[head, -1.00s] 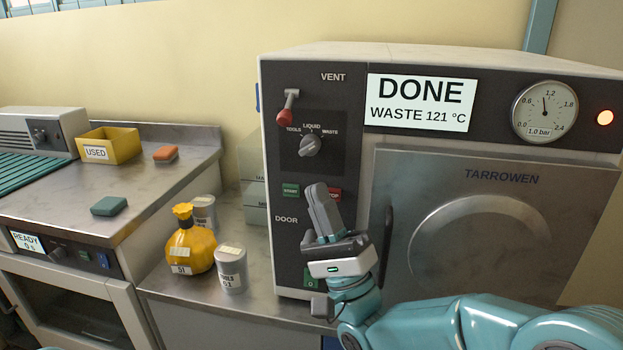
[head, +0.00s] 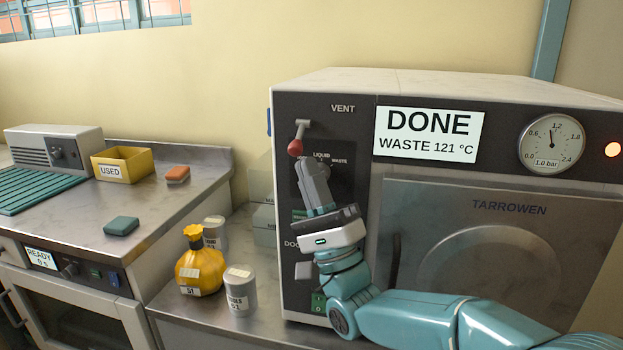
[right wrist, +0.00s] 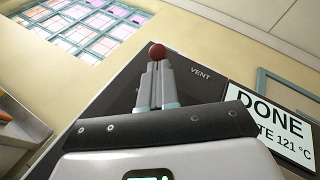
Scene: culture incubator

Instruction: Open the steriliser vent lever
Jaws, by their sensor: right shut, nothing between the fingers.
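The vent lever (head: 299,137) is on the upper left of the steriliser's dark panel, under the word VENT. Its red knob hangs down at the lower left of its pivot. My right gripper (head: 308,166) is shut and empty, a little below the knob in the head view, pointing up. In the right wrist view the red knob (right wrist: 157,51) shows just beyond the closed fingertips (right wrist: 156,66); I cannot tell whether they touch it. The steriliser (head: 470,88) shows DONE, WASTE 121 °C on its display (head: 428,135). My left gripper is not in view.
A yellow bag (head: 200,263) and grey canisters (head: 241,291) stand on the bench left of the steriliser. A yellow USED bin (head: 122,164) is farther left.

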